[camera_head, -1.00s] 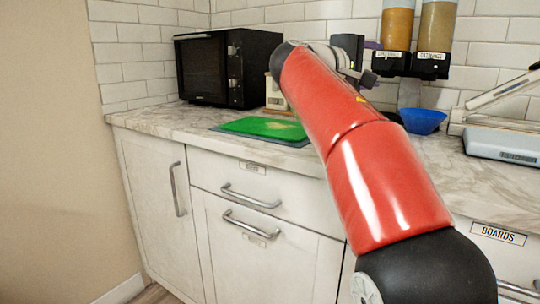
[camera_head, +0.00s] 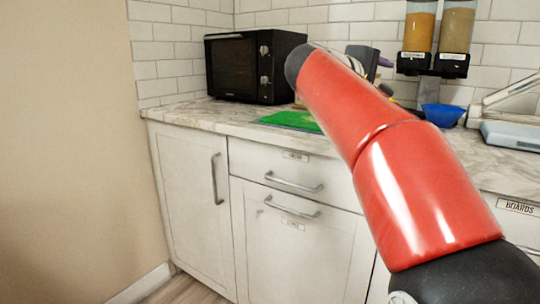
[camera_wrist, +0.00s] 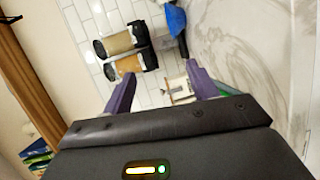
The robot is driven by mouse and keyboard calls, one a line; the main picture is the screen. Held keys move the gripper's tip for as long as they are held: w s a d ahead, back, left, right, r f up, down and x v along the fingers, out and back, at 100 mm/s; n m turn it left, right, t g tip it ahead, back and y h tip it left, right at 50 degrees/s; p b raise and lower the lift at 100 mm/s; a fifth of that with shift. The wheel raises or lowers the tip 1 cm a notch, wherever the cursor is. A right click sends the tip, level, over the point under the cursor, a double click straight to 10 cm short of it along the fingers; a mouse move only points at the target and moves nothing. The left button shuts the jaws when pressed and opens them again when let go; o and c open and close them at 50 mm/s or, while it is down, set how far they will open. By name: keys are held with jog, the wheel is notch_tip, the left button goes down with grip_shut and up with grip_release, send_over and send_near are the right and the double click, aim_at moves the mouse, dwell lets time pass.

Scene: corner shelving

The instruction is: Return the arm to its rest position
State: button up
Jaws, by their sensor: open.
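My red and black arm reaches up from the lower right of the head view toward the counter. My gripper (camera_wrist: 162,84) shows in the wrist view with its two purple fingers spread apart and nothing held between them. In the head view the gripper is mostly hidden behind my arm; only a small purple part shows beside the dispensers. A small whitish object is visible beyond the fingers in the wrist view, apart from them.
A black microwave (camera_head: 254,66) and a green board (camera_head: 292,120) are on the marble counter (camera_head: 190,113). Two wall dispensers (camera_head: 436,40), a blue bowl (camera_head: 442,114) and a pale scale-like device (camera_head: 512,134) are at right. Cabinets (camera_head: 200,200) stand below.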

jog(key=s+a+f+m+g+y, duration=0.2)
jog(key=s+f+y, duration=0.4)
jog(key=s+f, duration=0.9)
jog(key=s+a+f+m+g+y, duration=0.2)
jog(key=s+a+f+m+y, duration=0.2)
jog(key=s+f, duration=1.1)
notch_tip(320, 180, down, 7)
jog(key=a+y, duration=0.1)
jog(key=y, duration=0.2)
jog(key=shift+s+m, duration=0.15)
jog(key=shift+m, duration=0.25)
